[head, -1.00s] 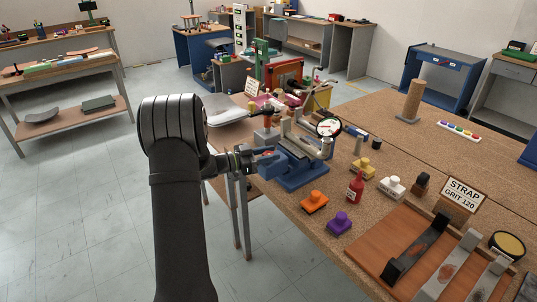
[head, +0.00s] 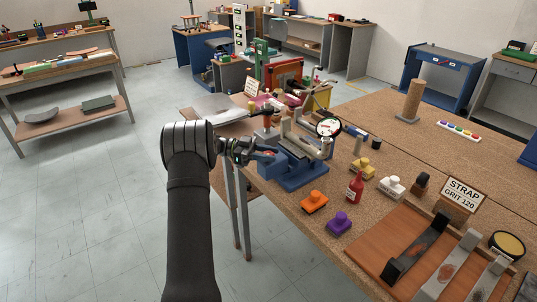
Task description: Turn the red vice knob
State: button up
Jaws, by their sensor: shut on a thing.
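The blue vice (head: 300,178) stands on the near left edge of the cork-topped bench, with a grey jaw section and a round dial gauge (head: 328,127) above it. My gripper (head: 264,154) is at the vice's left end, reaching in from the left. Its fingers are closed around the red vice knob (head: 270,152), of which only a small reddish patch shows between them. The knob's turn angle cannot be made out.
Orange (head: 314,202), purple (head: 340,222), yellow (head: 363,168) and white (head: 391,187) knobbed blocks and a red bottle (head: 354,187) stand right of the vice. A wooden strap board (head: 400,240) lies in front. Left of the bench is open floor.

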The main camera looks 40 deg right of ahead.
jog(key=shift+a+f+m+g+y, duration=0.1)
jog(key=shift+m+g+y, duration=0.2)
jog(key=shift+y, duration=0.1)
jog(key=o, duration=1)
jog(key=shift+r, duration=0.45)
jog(key=r, duration=0.2)
jog(key=s+r, duration=0.1)
jog(key=r, duration=0.1)
jog(key=s+d+r, duration=0.1)
jog(key=s+r, duration=0.1)
jog(key=s, duration=0.1)
jog(key=s+d+r, duration=0.1)
jog(key=s+r, duration=0.1)
jog(key=s, duration=0.2)
jog(key=s+d+r, duration=0.1)
jog(key=s+r, duration=0.1)
jog(key=s, duration=0.1)
jog(key=shift+s+r, duration=0.1)
jog(key=shift+s, duration=0.05)
